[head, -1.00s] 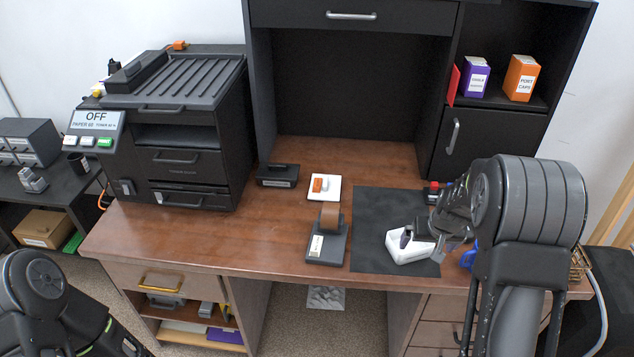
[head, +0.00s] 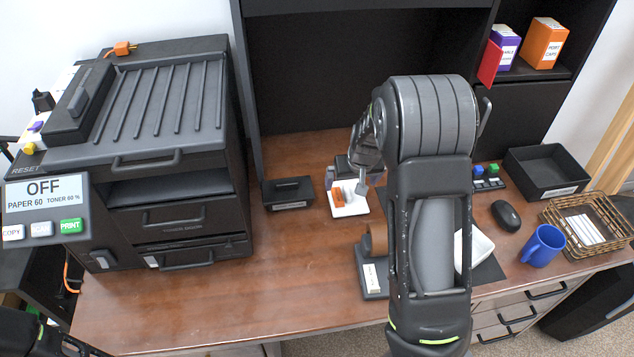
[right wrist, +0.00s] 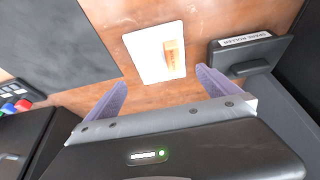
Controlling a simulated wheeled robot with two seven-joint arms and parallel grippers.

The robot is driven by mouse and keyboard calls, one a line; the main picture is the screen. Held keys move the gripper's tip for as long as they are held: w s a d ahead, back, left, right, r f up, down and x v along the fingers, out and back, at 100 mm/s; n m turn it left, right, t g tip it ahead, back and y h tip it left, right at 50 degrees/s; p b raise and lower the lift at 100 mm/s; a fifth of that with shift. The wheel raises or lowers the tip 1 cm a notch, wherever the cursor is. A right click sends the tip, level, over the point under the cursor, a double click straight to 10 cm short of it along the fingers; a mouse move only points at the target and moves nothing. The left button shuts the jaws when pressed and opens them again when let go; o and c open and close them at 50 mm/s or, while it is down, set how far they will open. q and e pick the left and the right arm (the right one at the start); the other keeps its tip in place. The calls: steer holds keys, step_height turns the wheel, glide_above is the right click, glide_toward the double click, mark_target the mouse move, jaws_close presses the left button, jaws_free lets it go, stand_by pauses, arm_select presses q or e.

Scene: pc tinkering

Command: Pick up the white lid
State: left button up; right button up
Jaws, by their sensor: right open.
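The white lid (head: 349,209) looks like a flat white square lying on the brown desk, with a small orange block (head: 338,197) on it. It also shows in the right wrist view (right wrist: 150,62), with the orange block (right wrist: 174,55) on its right part. My right gripper (head: 346,181) is open and empty at the far side of the lid in the head view. In the right wrist view its two purple fingers (right wrist: 158,92) are spread wide, with the lid ahead between them and apart from them. My left gripper is out of the head view; only part of my left arm shows.
A brown roller on a dark base (head: 372,278) is in front. A white dish (head: 478,249) is partly hidden by my right arm. The printer (head: 150,150) stands left; a blue mug (head: 543,246) is right.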

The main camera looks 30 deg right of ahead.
mark_target(348, 191)
steer(key=shift+w, duration=0.1)
steer(key=shift+r, duration=0.1)
steer(key=shift+x, duration=1.35)
steer(key=shift+s+x, duration=0.2)
steer(key=shift+x, duration=2.4)
steer(key=shift+a, duration=0.1)
